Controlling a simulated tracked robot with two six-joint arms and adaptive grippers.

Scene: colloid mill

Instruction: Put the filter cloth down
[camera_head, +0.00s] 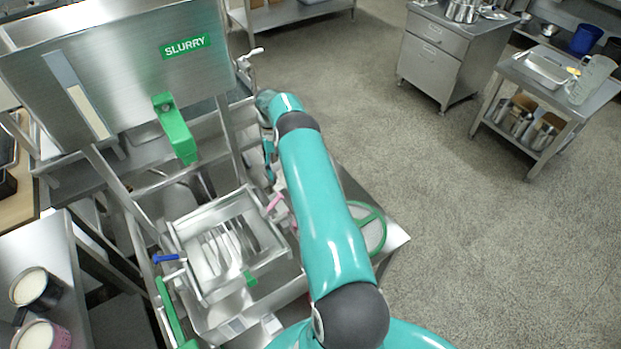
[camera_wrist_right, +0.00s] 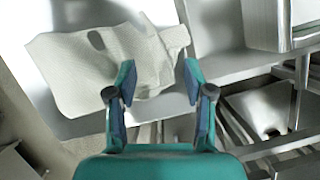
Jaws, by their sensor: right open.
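The filter cloth (camera_wrist_right: 75,75) is a pale, woven, creased sheet with a dark oval hole. It shows in the right wrist view just beyond my right gripper (camera_wrist_right: 158,78), over a bright metal surface. The gripper's two teal fingers are spread apart, with part of the cloth showing between and behind them; I cannot tell whether they touch it. In the head view my right arm reaches up to the mill's side, and its gripper is small and partly hidden there. I cannot make out the cloth in that view. My left gripper is not in view.
A steel tank labelled SLURRY (camera_head: 120,70) and a green handle (camera_head: 176,130) stand above an open metal tray (camera_head: 225,245). A green handwheel (camera_head: 382,228) is right of my arm. Another pale sheet (camera_wrist_right: 262,106) lies lower right in the wrist view.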

